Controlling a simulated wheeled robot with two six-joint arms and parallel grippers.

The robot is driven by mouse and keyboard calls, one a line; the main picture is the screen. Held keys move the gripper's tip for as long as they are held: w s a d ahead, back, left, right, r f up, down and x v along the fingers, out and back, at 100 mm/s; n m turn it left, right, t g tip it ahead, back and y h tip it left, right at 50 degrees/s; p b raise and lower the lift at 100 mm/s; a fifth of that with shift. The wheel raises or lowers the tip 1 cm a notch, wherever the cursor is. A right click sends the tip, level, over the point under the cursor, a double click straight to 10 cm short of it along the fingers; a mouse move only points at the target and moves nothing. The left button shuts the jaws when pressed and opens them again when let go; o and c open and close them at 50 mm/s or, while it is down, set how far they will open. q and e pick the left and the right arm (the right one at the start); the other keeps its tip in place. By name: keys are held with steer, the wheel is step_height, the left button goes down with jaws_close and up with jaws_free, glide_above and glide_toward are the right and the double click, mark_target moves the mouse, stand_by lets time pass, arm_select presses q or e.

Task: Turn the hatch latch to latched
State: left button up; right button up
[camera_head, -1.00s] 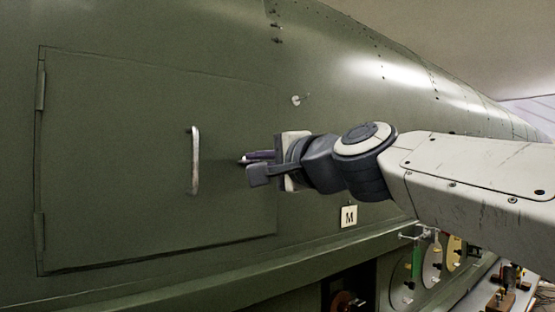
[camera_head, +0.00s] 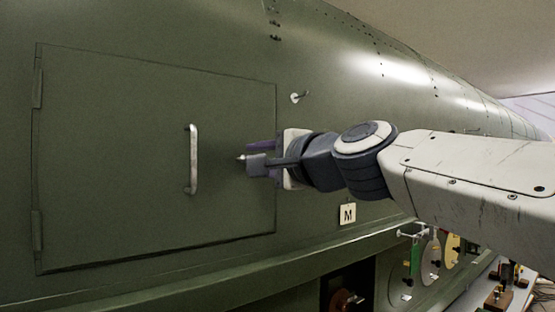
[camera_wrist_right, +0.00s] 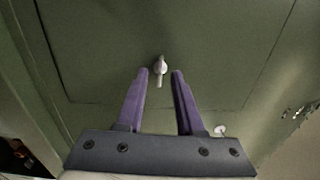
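The closed hatch (camera_head: 110,160) is a green panel with hinges at its left edge. The small pale latch (camera_head: 241,157) near its right edge is mostly hidden behind my right gripper (camera_head: 254,154). In the right wrist view the latch (camera_wrist_right: 159,75) is a slim lever on a round base, pointing toward the gripper's palm, which is roughly sideways along the fuselage. The purple fingers of my right gripper (camera_wrist_right: 161,72) are apart, one on each side of the lever, with visible gaps. Whether the latch is engaged cannot be told. My left gripper is not in view.
A pale upright handle (camera_head: 193,160) sticks out of the hatch left of the gripper. A small pale knob (camera_head: 295,97) and an M placard (camera_head: 347,214) sit on the fuselage right of the hatch. A cluttered bench (camera_head: 505,285) stands at lower right.

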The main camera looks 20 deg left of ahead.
steer(key=shift+s+a, duration=0.1)
steer(key=b+v, duration=0.3)
steer(key=v, duration=0.7)
steer(key=shift+b, duration=0.35)
steer(key=shift+s, duration=0.1)
